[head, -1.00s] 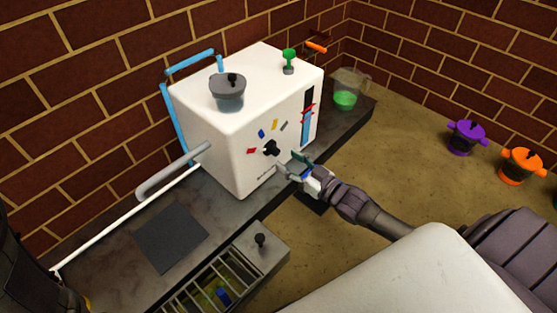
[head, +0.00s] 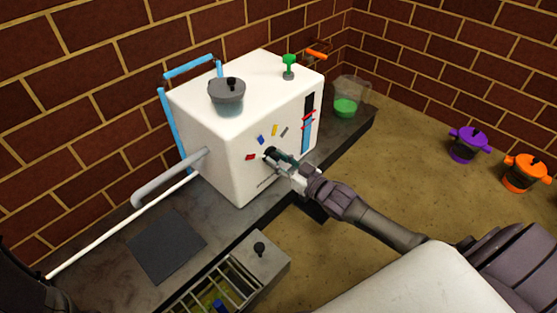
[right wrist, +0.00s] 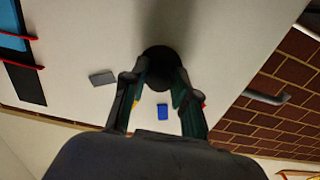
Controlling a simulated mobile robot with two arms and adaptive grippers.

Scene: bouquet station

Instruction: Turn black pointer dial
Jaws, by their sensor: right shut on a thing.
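The black pointer dial (head: 269,152) is on the front face of the white box-shaped machine (head: 240,180). Coloured marks sit around it, among them red (head: 250,157), blue (head: 261,140), yellow (head: 274,130) and grey (head: 284,132). My right gripper (head: 276,157) is at the dial, covering part of it in the head view. In the right wrist view the fingers (right wrist: 160,85) are on either side of the round black dial (right wrist: 160,62), shut on it. The pointer's direction is hard to tell. My left gripper is not in view.
A grey-lidded pot (head: 228,97) and a green knob (head: 289,66) are on top of the machine. A jug of green liquid (head: 346,100) stands behind right. A grey pipe (head: 165,182) juts out left. A slatted bin (head: 215,288) is below; purple (head: 467,145) and orange (head: 525,173) pots stand right.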

